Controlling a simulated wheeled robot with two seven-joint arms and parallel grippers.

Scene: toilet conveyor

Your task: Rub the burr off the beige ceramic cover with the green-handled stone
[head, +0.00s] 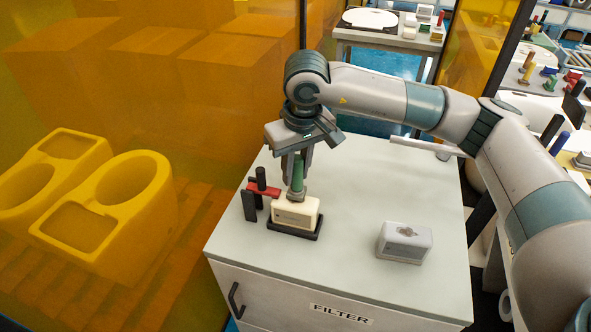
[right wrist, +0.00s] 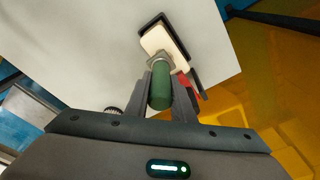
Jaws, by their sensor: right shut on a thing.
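The beige ceramic cover (head: 296,214) sits in a black holder (head: 291,234) on the cabinet top, with a red clamp (head: 262,191) at its left. My right gripper (head: 297,175) is shut on the green-handled stone (head: 297,186), held upright over the cover. The stone's grey base is at the cover's top; I cannot tell whether it touches. In the right wrist view the green handle (right wrist: 160,90) is between the fingers, and the cover (right wrist: 158,42) lies beyond it. The burr cannot be made out. My left gripper is not in view.
A light grey block (head: 404,242) with a mark on top stands to the right on the white cabinet (head: 350,200) labelled FILTER. The cabinet top between them is clear. A yellow transparent panel (head: 150,120) stands close on the left, with yellow ceramic shapes behind it.

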